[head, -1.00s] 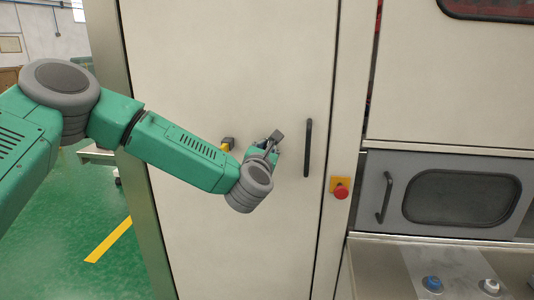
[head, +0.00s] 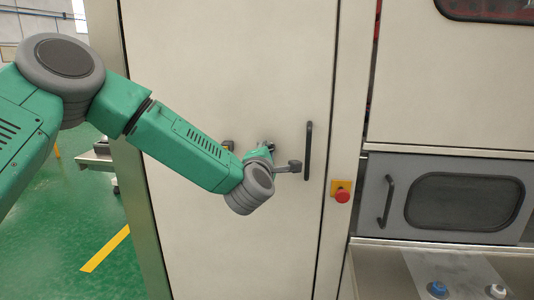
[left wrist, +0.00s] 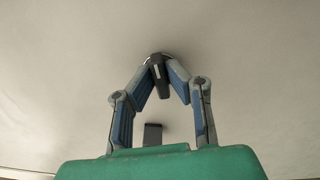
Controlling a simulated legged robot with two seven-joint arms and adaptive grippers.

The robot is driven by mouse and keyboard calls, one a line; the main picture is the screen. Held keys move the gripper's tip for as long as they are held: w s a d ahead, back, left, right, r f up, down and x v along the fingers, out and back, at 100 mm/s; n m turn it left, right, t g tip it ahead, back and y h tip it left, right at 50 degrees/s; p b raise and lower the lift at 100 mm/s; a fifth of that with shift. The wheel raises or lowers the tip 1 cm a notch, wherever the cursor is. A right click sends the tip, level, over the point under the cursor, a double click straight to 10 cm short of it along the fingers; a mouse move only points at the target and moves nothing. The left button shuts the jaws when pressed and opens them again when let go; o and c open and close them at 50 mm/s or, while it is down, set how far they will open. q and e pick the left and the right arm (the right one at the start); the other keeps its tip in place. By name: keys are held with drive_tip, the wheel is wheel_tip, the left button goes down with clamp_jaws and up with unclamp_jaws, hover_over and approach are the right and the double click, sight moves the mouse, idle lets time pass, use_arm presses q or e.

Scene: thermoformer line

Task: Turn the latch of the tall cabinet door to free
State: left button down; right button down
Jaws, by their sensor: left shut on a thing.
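The tall cabinet door (head: 230,70) is a pale, flat panel with a long dark vertical handle (head: 308,150) near its right edge. My left gripper (head: 268,148) is at the door face, left of that handle; my wrist mostly hides it in the head view. In the left wrist view, the fingers of my left gripper (left wrist: 161,78) are closed in from both sides on a dark grey latch (left wrist: 160,80), which stands out from the door. The latch is largely hidden in the head view. My right gripper is not in view.
A small yellow-and-dark piece (head: 228,145) shows just above my forearm. A red button on a yellow plate (head: 341,195) is right of the door. A grey machine door with a dark window (head: 462,202) is further right. Green floor (head: 60,205) lies open at left.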

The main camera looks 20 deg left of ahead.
use_arm(q)
drive_tip(key=m, duration=0.3)
drive_tip(key=shift+d+f, duration=0.1)
drive_tip(key=shift+f, duration=0.15)
drive_tip(key=shift+f+m, duration=0.1)
drive_tip(key=shift+m, duration=0.4)
drive_tip(key=c, duration=1.8)
unclamp_jaws()
drive_tip(key=shift+o, duration=1)
drive_tip(key=shift+w, duration=0.1)
drive_tip(key=v, duration=1.2)
